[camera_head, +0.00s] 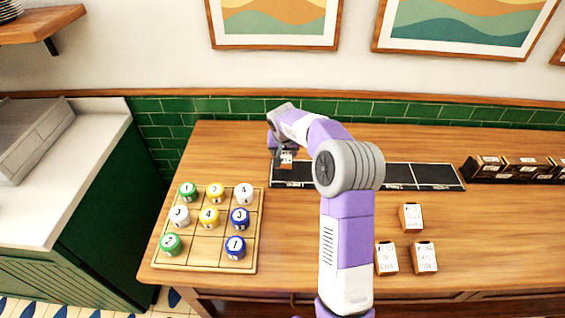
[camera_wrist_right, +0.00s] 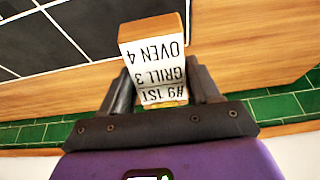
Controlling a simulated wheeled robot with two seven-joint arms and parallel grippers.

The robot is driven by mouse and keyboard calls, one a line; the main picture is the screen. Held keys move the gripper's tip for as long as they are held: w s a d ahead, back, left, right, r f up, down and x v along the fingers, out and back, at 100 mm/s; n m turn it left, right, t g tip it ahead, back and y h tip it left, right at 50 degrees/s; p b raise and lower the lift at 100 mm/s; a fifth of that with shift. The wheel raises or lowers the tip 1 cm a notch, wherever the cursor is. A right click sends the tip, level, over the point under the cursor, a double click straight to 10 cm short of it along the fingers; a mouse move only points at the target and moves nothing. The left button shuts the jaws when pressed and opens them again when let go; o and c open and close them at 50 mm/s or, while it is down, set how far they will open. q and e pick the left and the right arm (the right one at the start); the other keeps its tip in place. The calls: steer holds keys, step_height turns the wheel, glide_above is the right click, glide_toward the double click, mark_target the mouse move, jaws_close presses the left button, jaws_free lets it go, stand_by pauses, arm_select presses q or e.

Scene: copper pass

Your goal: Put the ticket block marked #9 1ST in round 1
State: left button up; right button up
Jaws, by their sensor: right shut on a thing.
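The ticket block marked #9 1ST (camera_wrist_right: 152,60) is white-faced with wooden edges, and its text, also GRILL 3 and OVEN 4, appears upside down in the right wrist view. My right gripper (camera_wrist_right: 160,88) is shut on it, with one dark finger on each side. In the head view the right gripper (camera_head: 284,153) and the block (camera_head: 287,157) are at the left end of the black sectioned strip (camera_head: 400,176), near its back edge. The strip also shows in the wrist view (camera_wrist_right: 75,35). Its round labels are unreadable. My left gripper is out of view.
Three loose ticket blocks (camera_head: 411,217) lie at the front right of the wooden counter. Several more blocks sit in a dark rack (camera_head: 515,168) at the right. A wooden grid board (camera_head: 206,252) with numbered coloured pieces is at the left. A green tiled wall (camera_head: 230,105) stands behind.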

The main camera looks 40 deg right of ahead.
mark_target(284, 160)
steer(key=shift+w+f+b, duration=0.1)
steer(key=shift+f+b, duration=0.35)
steer(key=shift+f, duration=1.95)
steer(key=shift+f, duration=0.1)
steer(key=o, duration=1.1)
steer(key=p+v, duration=0.1)
steer(key=v, duration=1.1)
steer(key=shift+a+p, duration=0.1)
steer(key=shift+p, duration=0.25)
